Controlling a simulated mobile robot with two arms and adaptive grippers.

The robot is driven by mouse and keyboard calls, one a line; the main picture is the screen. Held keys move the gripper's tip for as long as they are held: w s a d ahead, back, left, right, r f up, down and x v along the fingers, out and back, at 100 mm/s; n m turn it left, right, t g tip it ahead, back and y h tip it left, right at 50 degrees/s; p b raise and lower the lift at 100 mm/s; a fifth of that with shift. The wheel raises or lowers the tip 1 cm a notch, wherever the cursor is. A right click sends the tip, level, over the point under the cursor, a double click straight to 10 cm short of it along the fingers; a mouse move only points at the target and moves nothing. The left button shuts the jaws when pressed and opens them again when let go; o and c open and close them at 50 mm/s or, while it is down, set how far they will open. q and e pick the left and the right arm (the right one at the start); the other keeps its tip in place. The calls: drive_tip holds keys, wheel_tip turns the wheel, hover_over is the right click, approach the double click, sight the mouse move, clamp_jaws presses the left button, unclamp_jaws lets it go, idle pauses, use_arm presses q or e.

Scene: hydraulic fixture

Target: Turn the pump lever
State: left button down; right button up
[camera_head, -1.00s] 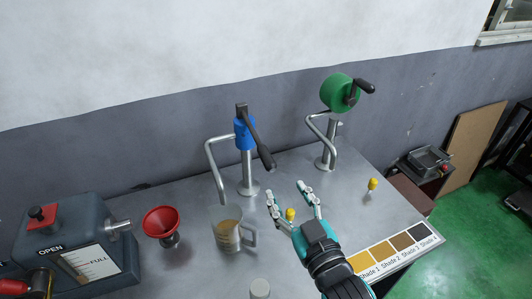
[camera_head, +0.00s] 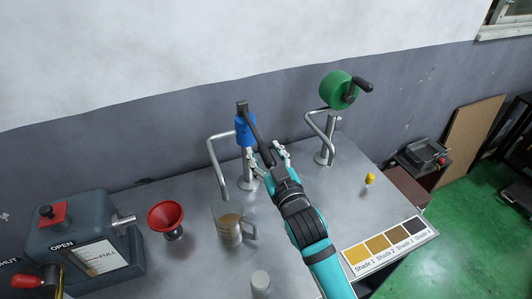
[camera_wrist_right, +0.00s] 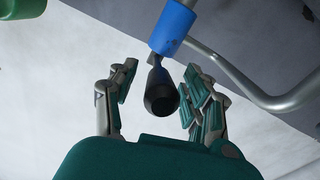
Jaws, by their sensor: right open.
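The pump with the blue body (camera_head: 243,130) stands on a steel post at the back of the bench, with a bent spout pipe on its left. Its black lever (camera_head: 256,135) hangs down toward the right. My right gripper (camera_head: 268,156) is open at the lever's lower end. In the right wrist view the lever's black handle (camera_wrist_right: 161,92) points at the camera between my open fingers (camera_wrist_right: 155,95), with gaps on both sides. The blue body (camera_wrist_right: 172,28) is just beyond. My left gripper is not in view.
A green pump (camera_head: 337,90) with a crank stands to the right. A glass jug (camera_head: 229,231) with amber liquid and a red funnel (camera_head: 165,216) are to the left, by a grey machine (camera_head: 85,235). A shade card (camera_head: 385,245) lies at the front right.

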drive_tip(key=shift+c, duration=0.4)
clamp_jaws()
drive_tip(key=shift+f, duration=0.15)
drive_tip(key=shift+f+b, duration=0.25)
drive_tip(key=shift+b, duration=0.3)
drive_tip(key=shift+r, duration=0.15)
drive_tip(key=shift+o, duration=0.4)
unclamp_jaws()
